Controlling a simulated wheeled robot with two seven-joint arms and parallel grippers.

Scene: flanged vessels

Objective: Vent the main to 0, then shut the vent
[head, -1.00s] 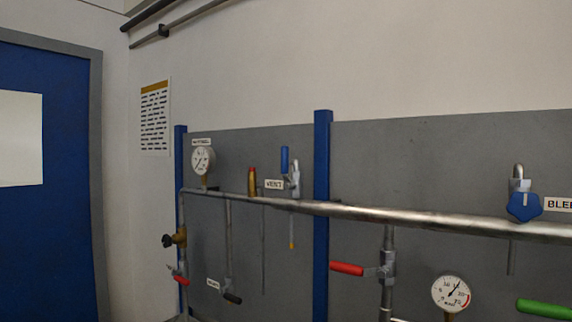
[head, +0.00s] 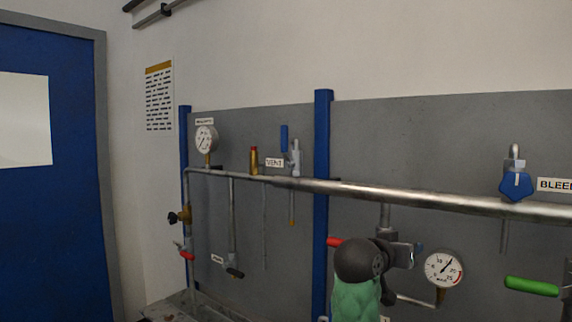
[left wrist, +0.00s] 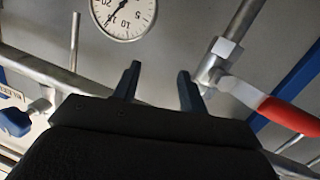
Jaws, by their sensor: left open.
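The VENT valve (head: 295,160), with its blue lever (head: 284,138) pointing straight up, stands on the long steel main pipe (head: 430,198). A VENT label (head: 274,163) is on its left. A thin tube (head: 292,207) hangs below it. A white gauge (head: 205,139) stands at the pipe's left end; its reading is too small to tell. My left arm comes up from the bottom centre, over the red-handled valve. In the left wrist view my left gripper (left wrist: 158,72) is open and empty, with a red lever (left wrist: 292,115) to its right and a gauge (left wrist: 124,12) beyond. My right gripper is not in view.
A blue knob (head: 516,186) marked BLEED and a green handle (head: 531,286) are at the right. A second gauge (head: 443,269) is low, right of my arm. A brass fitting (head: 254,160) stands left of the label. A blue post (head: 322,150) divides the panel.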

